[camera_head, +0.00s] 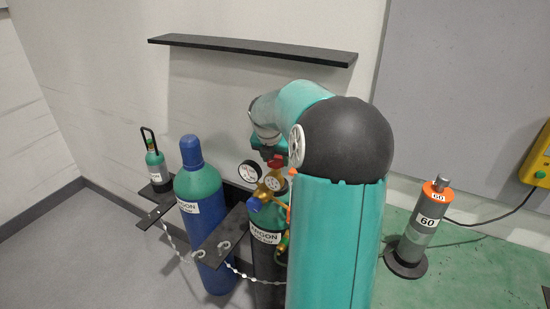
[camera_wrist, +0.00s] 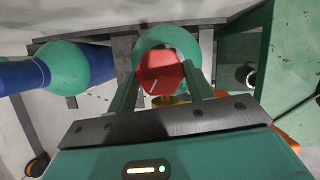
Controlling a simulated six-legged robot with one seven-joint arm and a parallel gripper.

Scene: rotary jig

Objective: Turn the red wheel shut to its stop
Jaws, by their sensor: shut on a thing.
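The red wheel (camera_wrist: 161,72) is between the two fingers of my gripper (camera_wrist: 160,80) in the wrist view. My gripper is shut on it, one finger at each side. A short white line shows on the wheel's face, pointing down and slightly left. In the head view a small part of the red wheel (camera_head: 276,161) shows above the brass regulator (camera_head: 271,186) on a dark cylinder with a green top (camera_head: 266,238). My arm hides most of the wheel and part of that cylinder.
A blue argon cylinder (camera_head: 205,225) stands to the left behind a chain (camera_head: 178,247) and dark bracket plates (camera_head: 218,230). A small green bottle (camera_head: 155,162) is farther left. A black shelf (camera_head: 253,48) is above. A grey cylinder marked 60 (camera_head: 421,232) stands right.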

